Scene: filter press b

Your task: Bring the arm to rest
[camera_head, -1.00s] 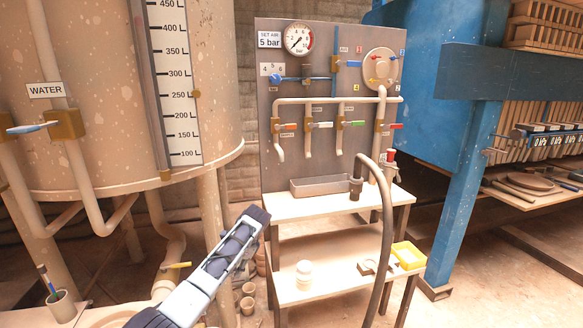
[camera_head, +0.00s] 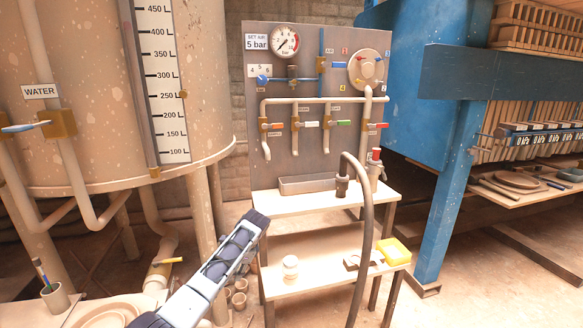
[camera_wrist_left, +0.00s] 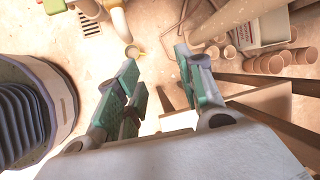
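My left arm comes in from the lower left in the head view. Its gripper (camera_head: 256,222) is in front of the left side of the white two-level stand (camera_head: 290,204). In the left wrist view the two green-padded fingers (camera_wrist_left: 156,80) stand apart with nothing between them, and the floor shows through the gap. My left gripper is open and empty. My right arm and gripper are not in view.
A large tank (camera_head: 90,90) stands at the left and a blue press frame (camera_head: 450,190) at the right. The valve panel (camera_head: 300,170) rises behind the stand. A hose (camera_head: 367,240) arches down in front. A white jar (camera_head: 290,262) and yellow tray (camera_head: 396,250) sit on the lower shelf.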

